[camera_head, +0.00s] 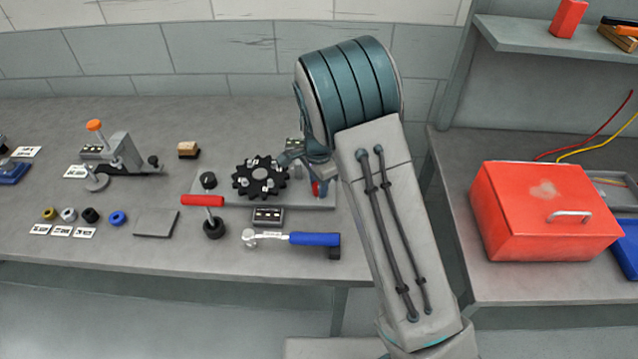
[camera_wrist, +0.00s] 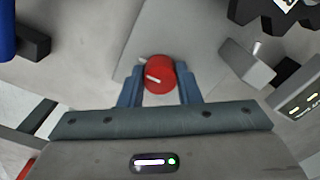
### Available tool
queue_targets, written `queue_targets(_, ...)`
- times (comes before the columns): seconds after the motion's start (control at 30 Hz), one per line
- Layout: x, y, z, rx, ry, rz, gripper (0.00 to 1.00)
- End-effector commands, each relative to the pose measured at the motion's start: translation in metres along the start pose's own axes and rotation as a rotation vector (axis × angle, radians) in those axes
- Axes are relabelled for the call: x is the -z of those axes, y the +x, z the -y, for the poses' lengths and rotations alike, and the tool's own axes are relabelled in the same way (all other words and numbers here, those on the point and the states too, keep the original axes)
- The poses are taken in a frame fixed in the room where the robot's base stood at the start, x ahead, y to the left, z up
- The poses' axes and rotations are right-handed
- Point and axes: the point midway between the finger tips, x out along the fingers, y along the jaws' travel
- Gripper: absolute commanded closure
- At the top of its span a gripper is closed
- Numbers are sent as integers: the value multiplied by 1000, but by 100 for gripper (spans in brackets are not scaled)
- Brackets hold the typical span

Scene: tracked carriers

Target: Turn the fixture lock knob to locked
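The fixture lock knob (camera_wrist: 159,70) is a round red knob with a white pointer line, seen from above in the wrist view. The line lies nearly crosswise, tilted slightly. A small pale mark shows beside the knob at its upper left. My gripper (camera_wrist: 159,82) has one blue finger on each side of the knob, and both appear to touch it. In the head view only a sliver of the red knob (camera_head: 316,188) shows, at the right end of the grey fixture plate (camera_head: 325,203); my arm hides the rest and most of my gripper.
A black gear (camera_head: 260,177) sits on the fixture left of my arm. A toggle clamp (camera_head: 122,155) stands at left. A red toolbox (camera_head: 545,215) stands on the right bench.

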Motion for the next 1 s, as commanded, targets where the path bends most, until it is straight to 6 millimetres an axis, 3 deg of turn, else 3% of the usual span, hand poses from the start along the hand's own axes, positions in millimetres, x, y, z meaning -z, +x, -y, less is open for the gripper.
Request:
queue_targets(0.47,0,1,0,2,-119,0,92)
queue_targets(1.0,1,2,0,2,-602,0,92)
